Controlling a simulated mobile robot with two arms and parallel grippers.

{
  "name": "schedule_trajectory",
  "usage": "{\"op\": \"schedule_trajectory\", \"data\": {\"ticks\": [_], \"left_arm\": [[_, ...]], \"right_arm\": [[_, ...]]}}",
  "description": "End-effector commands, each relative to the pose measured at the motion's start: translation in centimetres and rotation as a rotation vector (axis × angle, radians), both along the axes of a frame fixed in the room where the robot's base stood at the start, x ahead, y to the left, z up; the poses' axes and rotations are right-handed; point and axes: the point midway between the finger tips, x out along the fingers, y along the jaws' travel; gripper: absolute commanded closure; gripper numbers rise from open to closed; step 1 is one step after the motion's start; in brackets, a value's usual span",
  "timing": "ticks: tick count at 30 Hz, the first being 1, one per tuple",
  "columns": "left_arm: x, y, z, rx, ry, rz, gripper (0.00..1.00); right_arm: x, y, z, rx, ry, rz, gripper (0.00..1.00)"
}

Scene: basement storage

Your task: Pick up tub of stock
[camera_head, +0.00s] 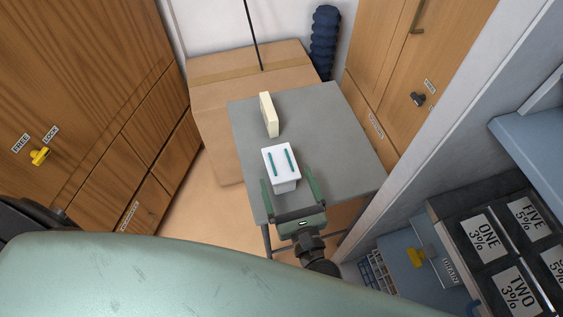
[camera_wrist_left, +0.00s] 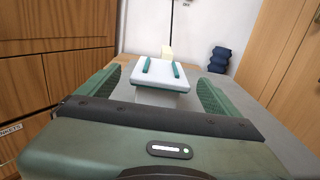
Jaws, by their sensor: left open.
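The tub (camera_head: 282,158), white with two teal strips on its lid, stands on the small grey table (camera_head: 335,130). It also shows in the left wrist view (camera_wrist_left: 160,76), straight ahead between the fingers. My left gripper (camera_head: 287,177) is open at the near end of the tub, one green finger toward each side. In the left wrist view the fingers (camera_wrist_left: 158,84) stand apart with gaps to the tub. The tub's lower near side is partly hidden by the gripper. My right gripper is not in view.
A cream block (camera_head: 269,115) stands on the table behind the tub. A large cardboard box (camera_head: 215,110) is beyond the table. Wooden cabinets stand left and back right. Shelving with labelled dark boxes (camera_head: 485,240) is at right.

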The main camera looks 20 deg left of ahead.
Motion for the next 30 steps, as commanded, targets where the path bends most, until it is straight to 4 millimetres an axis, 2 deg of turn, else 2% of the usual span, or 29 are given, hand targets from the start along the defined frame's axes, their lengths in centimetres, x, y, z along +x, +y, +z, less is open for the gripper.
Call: {"op": "schedule_trajectory", "data": {"ticks": [9, 15, 22, 23, 30], "left_arm": [[3.8, 2.3, 1.1, 0.007, -0.001, -0.001, 0.06], [5.4, 3.4, 0.6, 0.005, 0.000, -0.001, 0.06], [5.4, 3.5, 0.5, 0.004, 0.001, -0.001, 0.06], [5.4, 3.5, 0.5, 0.004, 0.001, -0.001, 0.12], [5.4, 3.5, 0.5, 0.004, 0.001, -0.001, 0.79]], "right_arm": [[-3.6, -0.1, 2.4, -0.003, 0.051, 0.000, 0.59], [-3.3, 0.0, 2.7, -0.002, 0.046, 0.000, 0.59], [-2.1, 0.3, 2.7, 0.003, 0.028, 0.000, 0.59], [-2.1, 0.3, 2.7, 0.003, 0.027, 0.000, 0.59], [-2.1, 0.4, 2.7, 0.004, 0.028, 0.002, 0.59]]}}
